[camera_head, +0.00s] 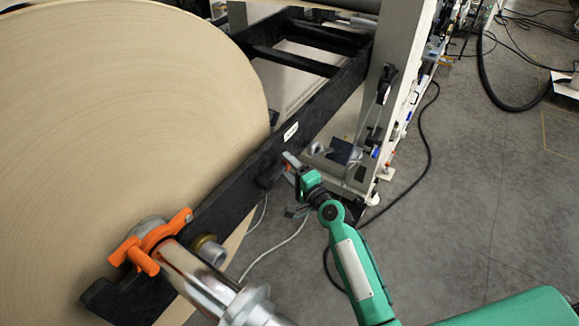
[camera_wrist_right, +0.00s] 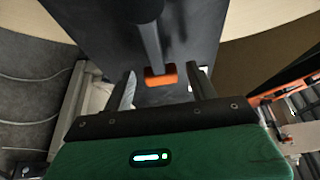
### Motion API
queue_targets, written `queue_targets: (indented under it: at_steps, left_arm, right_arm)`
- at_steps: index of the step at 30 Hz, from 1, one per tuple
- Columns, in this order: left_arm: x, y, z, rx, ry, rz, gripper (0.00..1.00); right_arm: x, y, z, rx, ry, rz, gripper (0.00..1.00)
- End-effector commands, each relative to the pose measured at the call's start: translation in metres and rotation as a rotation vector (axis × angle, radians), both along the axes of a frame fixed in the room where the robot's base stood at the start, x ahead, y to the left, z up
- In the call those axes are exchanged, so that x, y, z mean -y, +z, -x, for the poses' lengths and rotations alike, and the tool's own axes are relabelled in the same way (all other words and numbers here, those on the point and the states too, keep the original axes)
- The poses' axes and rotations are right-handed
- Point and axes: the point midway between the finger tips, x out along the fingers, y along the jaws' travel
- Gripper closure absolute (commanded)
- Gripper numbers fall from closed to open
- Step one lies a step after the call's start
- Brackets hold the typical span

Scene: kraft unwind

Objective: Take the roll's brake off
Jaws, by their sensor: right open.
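The large kraft roll (camera_head: 130,110) fills the left of the head view, with a metal shaft (camera_head: 195,275) at its core and an orange clamp-like part (camera_head: 155,240) around the shaft. My right gripper (camera_head: 287,162) is beside the long black arm of the stand (camera_head: 325,105), near a dark stub (camera_head: 268,176) on it. In the right wrist view my gripper (camera_wrist_right: 164,82) is open. A dark grey rod (camera_wrist_right: 149,42) with an orange end (camera_wrist_right: 160,76) shows between its fingers, with no clear contact. Which part is the brake is not certain. My left gripper is not in view.
A pale machine upright (camera_head: 400,60) with a small box (camera_head: 343,152) at its foot stands just beyond my right gripper. Cables (camera_head: 425,150) lie on the grey floor. The floor at the right (camera_head: 490,170) is mostly clear.

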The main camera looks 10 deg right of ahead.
Motion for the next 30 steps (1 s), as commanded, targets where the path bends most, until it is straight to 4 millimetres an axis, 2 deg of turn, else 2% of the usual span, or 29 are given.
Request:
queue_targets:
  at_steps: [9, 11, 18, 25, 30]
  left_arm:
    - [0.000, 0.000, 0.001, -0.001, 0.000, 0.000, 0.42]
    - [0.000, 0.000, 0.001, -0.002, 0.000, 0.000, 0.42]
    - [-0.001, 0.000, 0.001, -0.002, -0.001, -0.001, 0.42]
    - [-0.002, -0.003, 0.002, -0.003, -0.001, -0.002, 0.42]
    - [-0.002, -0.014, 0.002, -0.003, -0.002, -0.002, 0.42]
  right_arm:
    - [-0.001, 0.000, -0.003, 0.001, 0.000, 0.000, 0.42]
    - [-0.001, 0.000, -0.003, 0.001, 0.000, 0.000, 0.52]
    - [-0.001, 0.000, -0.003, 0.000, 0.000, 0.000, 0.99]
    - [-0.001, 0.000, -0.002, 0.010, 0.000, 0.010, 1.00]
    - [-0.001, 0.002, -0.003, 0.050, -0.001, 0.050, 1.00]
